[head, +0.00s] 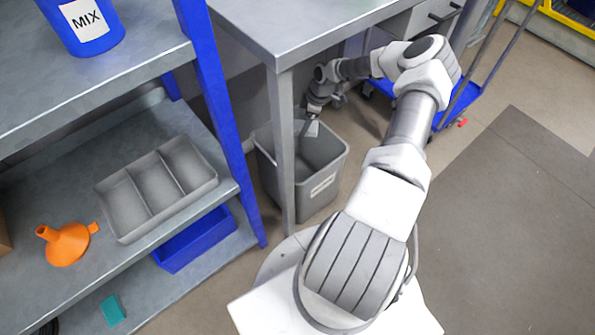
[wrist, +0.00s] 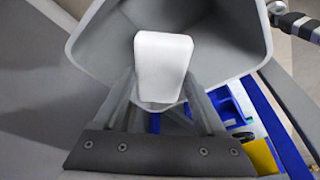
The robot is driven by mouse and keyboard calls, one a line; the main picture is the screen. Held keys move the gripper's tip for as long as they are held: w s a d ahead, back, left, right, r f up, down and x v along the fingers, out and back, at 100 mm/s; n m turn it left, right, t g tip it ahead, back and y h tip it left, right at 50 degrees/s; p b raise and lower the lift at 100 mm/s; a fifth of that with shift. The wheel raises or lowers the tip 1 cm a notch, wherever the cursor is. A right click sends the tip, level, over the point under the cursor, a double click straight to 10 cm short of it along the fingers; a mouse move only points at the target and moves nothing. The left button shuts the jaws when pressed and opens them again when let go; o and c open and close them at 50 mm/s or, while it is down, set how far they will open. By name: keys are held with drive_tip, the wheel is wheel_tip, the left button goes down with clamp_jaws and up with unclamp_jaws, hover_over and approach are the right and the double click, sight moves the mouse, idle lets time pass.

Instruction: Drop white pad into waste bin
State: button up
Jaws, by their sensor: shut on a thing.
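The grey waste bin (head: 325,180) stands on the floor under the steel table, with a white label on its front. My gripper (head: 311,124) is over the bin's opening, below the table top's level. In the wrist view, my gripper (wrist: 160,108) is shut on the white pad (wrist: 163,62), which extends past the fingertips. The bin (wrist: 225,35) shows behind the pad, its open mouth filling the top of that view. In the head view the pad is too small to make out clearly.
The steel table (head: 285,30) and its leg (head: 285,150) stand close to the bin. At left, a blue-framed shelf holds a grey divided tray (head: 125,210), an orange funnel (head: 66,245) and a blue MIX bucket (head: 82,45). A blue trolley (head: 460,105) is behind my arm. Floor is clear at right.

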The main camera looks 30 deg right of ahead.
drive_tip(key=o, duration=1.3)
drive_tip(key=shift+c, duration=0.2)
drive_tip(key=p+v, duration=0.2)
drive_tip(key=v, duration=0.3)
drive_tip(key=shift+d+r, duration=0.1)
drive_tip(key=shift+r, duration=0.25)
drive_tip(key=s+d+p, duration=0.3)
drive_tip(key=s+d, duration=0.4)
drive_tip(key=d, duration=0.2)
drive_tip(key=shift+s+d+f, duration=0.15)
drive_tip(key=shift+d+f, duration=0.05)
drive_tip(key=shift+f, duration=0.15)
